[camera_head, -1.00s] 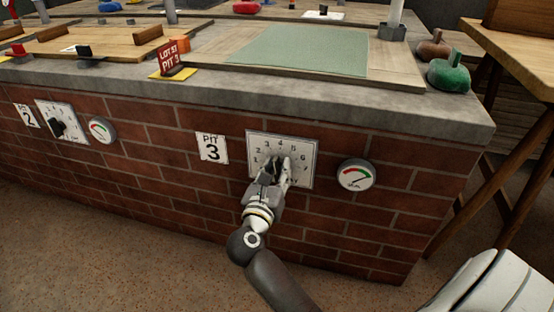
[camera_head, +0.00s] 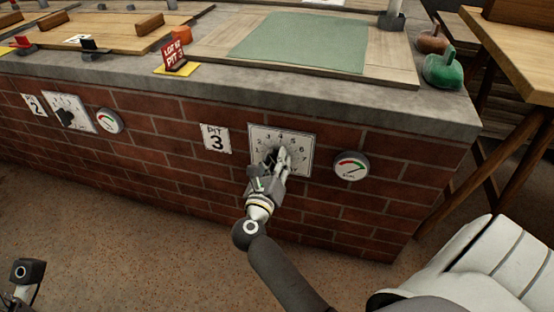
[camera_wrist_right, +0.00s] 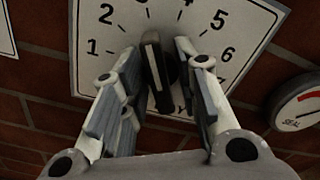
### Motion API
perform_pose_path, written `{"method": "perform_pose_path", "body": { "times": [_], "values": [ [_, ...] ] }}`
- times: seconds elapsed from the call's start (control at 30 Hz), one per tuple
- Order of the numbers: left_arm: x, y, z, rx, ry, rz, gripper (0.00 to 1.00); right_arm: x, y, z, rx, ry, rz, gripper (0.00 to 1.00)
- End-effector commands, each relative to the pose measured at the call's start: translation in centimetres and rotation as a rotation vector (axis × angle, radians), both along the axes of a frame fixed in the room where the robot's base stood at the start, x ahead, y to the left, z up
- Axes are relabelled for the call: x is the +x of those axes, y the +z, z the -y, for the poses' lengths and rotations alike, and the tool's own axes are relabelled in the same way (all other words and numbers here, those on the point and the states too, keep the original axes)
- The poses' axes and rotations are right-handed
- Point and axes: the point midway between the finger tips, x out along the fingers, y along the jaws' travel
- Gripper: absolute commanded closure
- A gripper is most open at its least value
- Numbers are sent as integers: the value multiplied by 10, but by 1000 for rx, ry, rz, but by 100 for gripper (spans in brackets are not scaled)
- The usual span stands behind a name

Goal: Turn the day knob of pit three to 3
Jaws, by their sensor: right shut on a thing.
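A grey part of what looks like my left gripper (camera_head: 27,272) shows at the bottom left, mostly cut off.
A round gauge (camera_head: 351,166) is on the brick wall right of the dial. Pit two's dial (camera_head: 84,107) and gauge (camera_head: 109,121) are further left. The concrete ledge (camera_head: 300,84) juts out above. A wooden table (camera_head: 525,65) stands at the right.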

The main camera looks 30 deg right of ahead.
Motion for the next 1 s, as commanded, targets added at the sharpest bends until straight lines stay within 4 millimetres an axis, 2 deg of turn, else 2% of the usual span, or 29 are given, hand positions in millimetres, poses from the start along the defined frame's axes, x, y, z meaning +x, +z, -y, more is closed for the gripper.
{"method": "perform_pose_path", "body": {
  "times": [0.2, 0.23, 0.27, 0.77, 1.0],
  "values": [
    [0, 0, 0, 0, 0, 0, 41, 0, -1, -1, 1, 1, -1, 95],
    [0, 0, 0, 0, 0, 0, 41, 0, -1, -1, 1, 1, -1, 70],
    [0, 0, 0, 0, 0, 0, 41, 0, -1, -1, 1, 1, -1, 66],
    [0, -1, 0, 1, 0, -1, 41, 0, 0, 0, 2, 1, 2, 66],
    [0, -17, 0, 1, 0, 0, 41, 0, -4, 0, 44, 1, 56, 66]
  ]
}}
